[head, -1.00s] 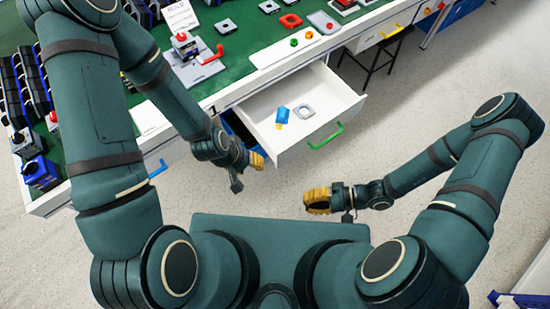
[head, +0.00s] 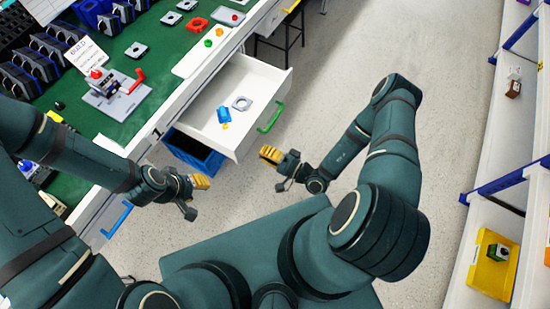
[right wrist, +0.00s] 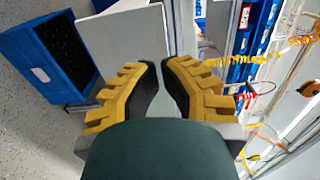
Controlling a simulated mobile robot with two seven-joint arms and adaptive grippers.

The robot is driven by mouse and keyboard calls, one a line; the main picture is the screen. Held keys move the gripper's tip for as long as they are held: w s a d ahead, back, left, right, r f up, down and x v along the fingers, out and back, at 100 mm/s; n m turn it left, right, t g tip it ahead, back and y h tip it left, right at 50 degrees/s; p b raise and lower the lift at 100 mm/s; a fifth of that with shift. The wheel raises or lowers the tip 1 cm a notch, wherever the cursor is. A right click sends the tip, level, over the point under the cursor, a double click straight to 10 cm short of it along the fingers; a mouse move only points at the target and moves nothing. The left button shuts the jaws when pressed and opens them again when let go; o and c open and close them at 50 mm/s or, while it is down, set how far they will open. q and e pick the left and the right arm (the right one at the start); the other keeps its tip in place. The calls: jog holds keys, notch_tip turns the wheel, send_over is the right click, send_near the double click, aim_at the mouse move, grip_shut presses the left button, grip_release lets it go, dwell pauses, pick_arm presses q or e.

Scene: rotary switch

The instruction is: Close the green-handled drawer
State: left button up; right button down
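The white drawer (head: 245,85) with the green handle (head: 270,118) stands pulled out from the workbench in the head view. Inside lie a blue-and-yellow item (head: 224,115) and a grey square ring part (head: 242,103). My right gripper (head: 268,154) is just in front of the drawer, below the handle in the picture and apart from it. In the right wrist view its yellow fingers (right wrist: 161,66) are nearly together with nothing between them; the handle does not show there. My left gripper (head: 203,182) is left of the drawer, near the bench front; its finger gap is unclear.
A blue bin (head: 195,152) sits beneath the drawer's left side. A blue handle (head: 118,218) is on the bench front further left. The green-topped bench (head: 155,52) carries several parts. A shelf with a yellow bin (head: 492,262) stands right. The floor (head: 425,85) between is clear.

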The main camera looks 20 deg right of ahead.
aim_at(242, 142)
jog(key=b+x, duration=0.1)
jog(key=x, duration=0.6)
jog(key=shift+w+a, duration=0.1)
jog(key=shift+a, duration=0.05)
jog(key=shift+w, duration=0.1)
jog(key=x, duration=1.9)
jog(key=shift+w+a+r, duration=0.1)
jog(key=shift+w+a, duration=0.05)
jog(key=shift+a, duration=0.15)
jog(key=shift+d, duration=0.1)
